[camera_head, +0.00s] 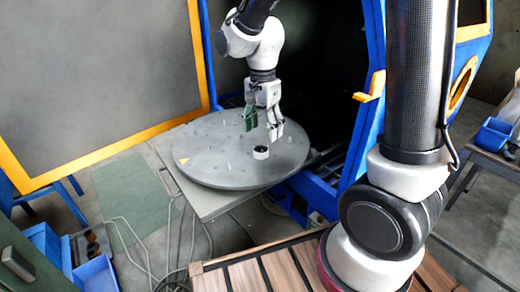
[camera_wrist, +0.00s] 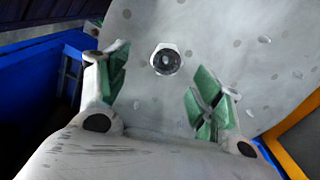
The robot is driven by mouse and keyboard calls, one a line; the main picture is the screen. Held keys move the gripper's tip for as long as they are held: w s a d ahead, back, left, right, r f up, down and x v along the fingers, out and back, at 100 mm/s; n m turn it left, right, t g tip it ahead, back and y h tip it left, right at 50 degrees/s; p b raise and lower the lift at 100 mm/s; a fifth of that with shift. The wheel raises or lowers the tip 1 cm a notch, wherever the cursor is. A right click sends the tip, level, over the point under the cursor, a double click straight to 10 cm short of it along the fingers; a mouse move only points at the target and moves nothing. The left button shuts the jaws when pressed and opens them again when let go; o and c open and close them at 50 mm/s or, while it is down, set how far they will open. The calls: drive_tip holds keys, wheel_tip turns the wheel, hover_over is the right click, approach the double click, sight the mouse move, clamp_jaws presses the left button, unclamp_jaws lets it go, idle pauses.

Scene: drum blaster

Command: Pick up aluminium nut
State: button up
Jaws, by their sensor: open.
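The aluminium nut (camera_head: 261,152) is a small light ring with a dark centre. It lies on the round grey turntable (camera_head: 215,165), toward the front right of its middle. In the wrist view the nut (camera_wrist: 166,59) shows as a pale hexagon with a dark hole, a little beyond the fingertips and between their lines. My gripper (camera_head: 262,125) points down just above and behind the nut. In the wrist view its green-padded fingers (camera_wrist: 160,80) are spread wide with nothing between them. The nut is apart from both fingers.
The blaster cabinet has a blue frame (camera_head: 372,90) to the right of the turntable, and its open grey door (camera_head: 100,80) stands at left. Blue bins (camera_head: 95,273) stand on the floor at lower left. Cables (camera_head: 150,255) lie on the floor. Most of the turntable is bare.

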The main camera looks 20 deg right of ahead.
sight(261, 147)
drive_tip(key=f+m, duration=0.1)
drive_tip(key=f, duration=0.1)
drive_tip(key=f+m, duration=0.1)
drive_tip(key=f, duration=0.2)
drive_tip(key=w+f+m, duration=0.1)
drive_tip(key=f, duration=0.1)
drive_tip(key=shift+w+a+f, duration=0.1)
drive_tip(key=shift+f, duration=0.25)
drive_tip(key=shift+c, duration=0.2)
drive_tip(key=c, duration=1.1)
